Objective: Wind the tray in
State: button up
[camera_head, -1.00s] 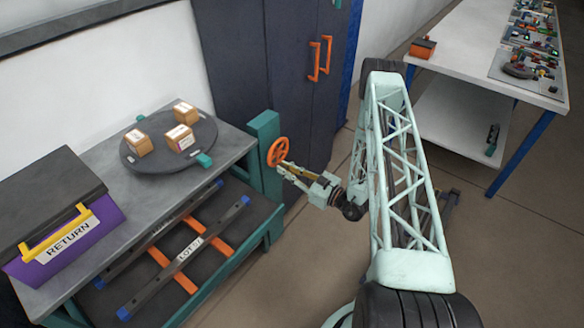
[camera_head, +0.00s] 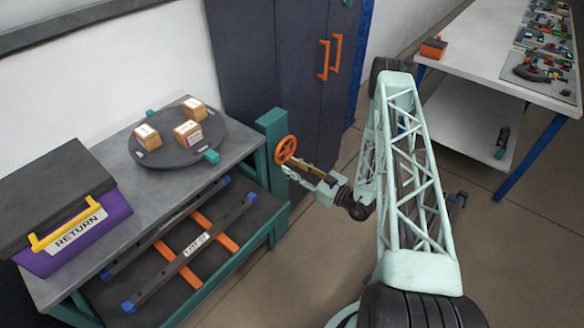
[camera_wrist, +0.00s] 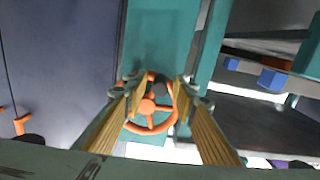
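The tray (camera_head: 165,288) is a dark, flat surface low in the teal bench frame. It carries two dark bars with blue ends, orange cross strips and a "LOT" label. An orange handwheel (camera_head: 286,149) is on the teal post (camera_head: 271,130) at the bench's right corner. It also shows in the wrist view (camera_wrist: 150,126). My gripper (camera_head: 287,168) is at the wheel. In the wrist view my gripper (camera_wrist: 156,88) has its yellow-brown fingers spread, one at each side of the wheel, with the hub between them. Whether they touch the rim I cannot tell.
The bench top (camera_head: 95,245) bears a dark turntable (camera_head: 160,150) with three boxes and a purple RETURN box (camera_head: 110,225). A dark cabinet (camera_head: 290,60) stands behind the wheel. A white table (camera_head: 480,65) is at right, with open floor before it.

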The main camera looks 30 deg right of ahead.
jog(key=shift+s, duration=0.1)
jog(key=v, duration=1.2)
dwell(0.4)
jog(key=shift+f, duration=0.1)
dwell(0.4)
jog(key=shift+s+d+n+b, duration=0.15)
jog(key=shift+s+n+b, duration=0.3)
jog(key=shift+n, duration=0.75)
jog(key=shift+s+d+n+b, duration=0.15)
jog(key=shift+n+b, duration=0.5)
jog(key=shift+n, duration=0.55)
jog(key=shift+s+d+n+b, duration=0.15)
jog(key=shift+s+n+b, duration=0.3)
jog(key=shift+n, duration=0.75)
jog(key=shift+w, duration=0.1)
jog(key=shift+w+a, duration=0.1)
jog(key=shift+w, duration=0.1)
jog(key=shift+b+x, duration=1.05)
jog(key=shift+x, duration=5.65)
